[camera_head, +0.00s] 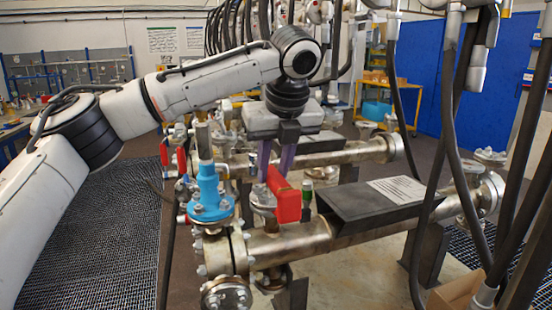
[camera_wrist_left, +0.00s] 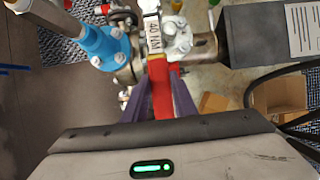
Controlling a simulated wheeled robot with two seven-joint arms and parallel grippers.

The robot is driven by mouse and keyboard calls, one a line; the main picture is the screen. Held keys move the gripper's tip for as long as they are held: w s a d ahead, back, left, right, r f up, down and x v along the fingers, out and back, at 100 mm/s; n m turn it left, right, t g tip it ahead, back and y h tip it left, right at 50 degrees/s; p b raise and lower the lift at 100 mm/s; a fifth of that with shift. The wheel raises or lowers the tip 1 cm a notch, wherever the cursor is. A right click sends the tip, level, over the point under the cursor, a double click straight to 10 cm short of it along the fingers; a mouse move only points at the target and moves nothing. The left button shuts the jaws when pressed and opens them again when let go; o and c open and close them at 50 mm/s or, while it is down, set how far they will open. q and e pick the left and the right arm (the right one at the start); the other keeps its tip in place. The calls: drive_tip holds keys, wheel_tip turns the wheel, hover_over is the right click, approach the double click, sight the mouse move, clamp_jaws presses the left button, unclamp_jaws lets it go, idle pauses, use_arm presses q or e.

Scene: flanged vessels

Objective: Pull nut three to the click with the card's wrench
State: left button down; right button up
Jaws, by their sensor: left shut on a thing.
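My left gripper (camera_head: 275,178) is shut on the red-handled wrench (camera_head: 287,198). The wrench also shows in the left wrist view (camera_wrist_left: 161,90), its red handle between my two purple fingers. Its pale shaft carries a label that reads "40 NM". The wrench's far end lies by a grey flange with bolts and nuts (camera_wrist_left: 178,42); I cannot tell whether it sits on a nut, or which nut is number three. A printed sheet (camera_head: 397,190) lies on a dark box; its text is too small to read, and I cannot tell whether it is the card. My right gripper is not in view.
A blue flanged fitting (camera_head: 208,195) stands close left of the wrench. Steel pipes (camera_head: 330,237) run below it, with the dark box (camera_head: 365,208) to the right. Black cables hang at the right. An open cardboard box (camera_head: 455,292) is at lower right.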

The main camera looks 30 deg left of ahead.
use_arm(q)
drive_tip(key=shift+w+f, duration=0.1)
drive_tip(key=shift+f, duration=1.1)
drive_tip(key=shift+f, duration=1.05)
drive_tip(key=s+a+m+t+h, duration=0.1)
drive_tip(key=s+a+m+h, duration=0.1)
drive_tip(key=s+a+m, duration=0.2)
drive_tip(key=a+m, duration=0.3)
drive_tip(key=shift+s+a+m+t+h, duration=0.2)
drive_tip(key=shift+a+m+t+h, duration=0.1)
